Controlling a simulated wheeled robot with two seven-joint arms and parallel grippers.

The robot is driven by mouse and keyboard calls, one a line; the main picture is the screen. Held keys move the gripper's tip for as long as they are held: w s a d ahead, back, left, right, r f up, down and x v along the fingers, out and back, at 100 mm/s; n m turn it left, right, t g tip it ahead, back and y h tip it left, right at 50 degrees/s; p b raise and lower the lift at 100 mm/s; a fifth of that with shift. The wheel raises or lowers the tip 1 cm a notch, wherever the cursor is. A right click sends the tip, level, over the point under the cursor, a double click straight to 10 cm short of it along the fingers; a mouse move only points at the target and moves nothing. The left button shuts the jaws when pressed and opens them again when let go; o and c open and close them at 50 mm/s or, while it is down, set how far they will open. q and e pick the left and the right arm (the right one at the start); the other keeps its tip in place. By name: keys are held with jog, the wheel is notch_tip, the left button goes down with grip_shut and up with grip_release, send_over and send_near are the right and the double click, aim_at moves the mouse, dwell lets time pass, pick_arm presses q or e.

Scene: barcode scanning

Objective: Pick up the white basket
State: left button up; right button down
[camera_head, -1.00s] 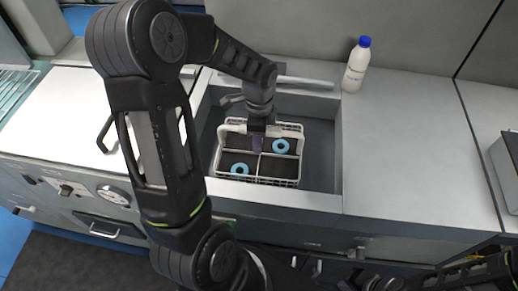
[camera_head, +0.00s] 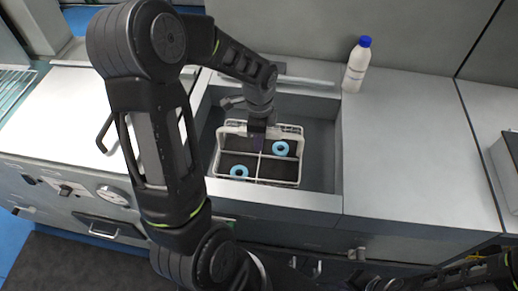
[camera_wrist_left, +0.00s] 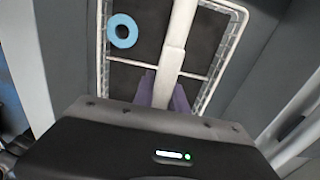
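The white basket (camera_head: 298,165) is a wire basket with dividers, inside the sunken grey basin in the counter. Two blue rings lie in separate compartments, one at back right (camera_head: 281,148) and one at front left (camera_head: 239,171). My left gripper (camera_head: 258,144) reaches down over the basket's middle. In the left wrist view its two fingers (camera_wrist_left: 163,95) sit on either side of the basket's white handle (camera_wrist_left: 178,45) and look closed on it. My right gripper (camera_head: 370,284) is low at the bottom edge, mostly cut off, and its fingers are unclear.
A white bottle with a blue cap (camera_head: 355,66) stands on the counter behind the basin's right corner. The counter (camera_head: 405,145) right of the basin is clear. The basin walls (camera_head: 325,160) surround the basket. A grey box (camera_head: 509,165) stands at the far right.

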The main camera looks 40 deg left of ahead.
pick_arm(q)
grip_shut()
jog(key=shift+s, duration=0.1)
dwell(0.7)
jog(key=shift+r, duration=0.15)
jog(key=shift+r, duration=0.5)
notch_tip(320, 180, up, 9)
jog(key=shift+r+b, duration=0.15)
jog(key=shift+b, duration=0.15)
jog(key=shift+r, duration=0.1)
dwell(0.6)
